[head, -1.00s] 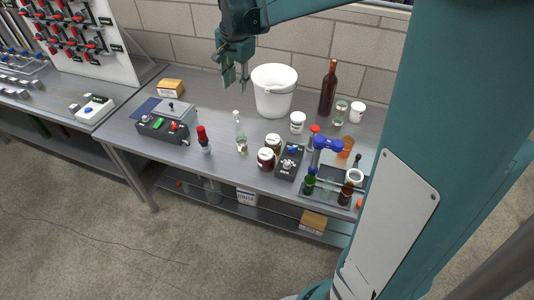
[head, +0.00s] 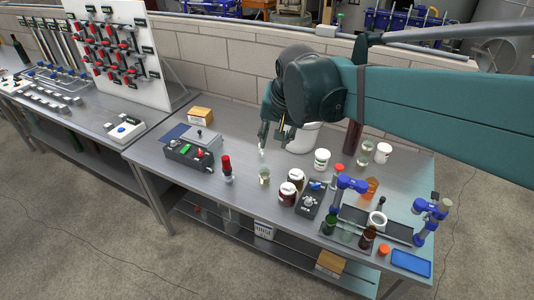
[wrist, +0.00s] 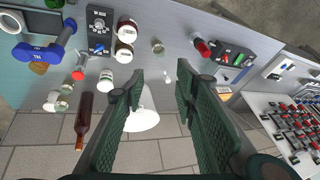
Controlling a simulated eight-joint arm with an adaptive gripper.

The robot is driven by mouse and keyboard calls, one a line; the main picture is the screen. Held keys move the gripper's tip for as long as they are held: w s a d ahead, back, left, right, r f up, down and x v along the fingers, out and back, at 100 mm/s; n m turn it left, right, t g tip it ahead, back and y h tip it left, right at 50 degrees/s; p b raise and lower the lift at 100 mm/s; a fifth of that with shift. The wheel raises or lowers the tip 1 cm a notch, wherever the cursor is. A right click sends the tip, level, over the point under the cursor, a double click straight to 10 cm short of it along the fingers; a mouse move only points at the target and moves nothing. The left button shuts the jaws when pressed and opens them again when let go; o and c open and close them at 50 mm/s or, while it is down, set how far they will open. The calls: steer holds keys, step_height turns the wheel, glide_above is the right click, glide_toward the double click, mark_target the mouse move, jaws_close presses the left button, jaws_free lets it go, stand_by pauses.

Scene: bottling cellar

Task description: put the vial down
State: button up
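My gripper (head: 272,135) is above the bench, in front of the white bucket. In the wrist view its two green ribbed fingers (wrist: 160,82) are wide apart with nothing held between them. A small clear glass vessel (head: 264,177) stands upright on the bench beside the red-topped bottle; it also shows beyond the fingertips in the wrist view (wrist: 157,46). A small pale, clear piece (head: 262,154) shows just below the gripper, and in the wrist view (wrist: 168,77) it lies beyond the fingertips. I cannot tell for certain which of these is the vial.
The white bucket (head: 303,140) and dark wine bottle (wrist: 83,122) stand behind. Jars (head: 287,194), a dark control box (head: 311,201) and blue clamps (head: 349,185) are to the right. A red-topped bottle (head: 227,170) and switch box (head: 188,157) are left. Front bench near the left is clear.

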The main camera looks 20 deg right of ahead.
steer(key=s+f+n+t, duration=0.1)
steer(key=s+f+n, duration=0.1)
steer(key=s, duration=0.6)
steer(key=s+a+f+n+t, duration=0.1)
steer(key=s+f+n, duration=0.2)
steer(key=s, duration=0.5)
steer(key=shift+a+n, duration=0.3)
steer(key=shift+n, duration=0.2)
steer(key=shift+s+f, duration=0.1)
steer(key=shift+f+b, duration=0.45)
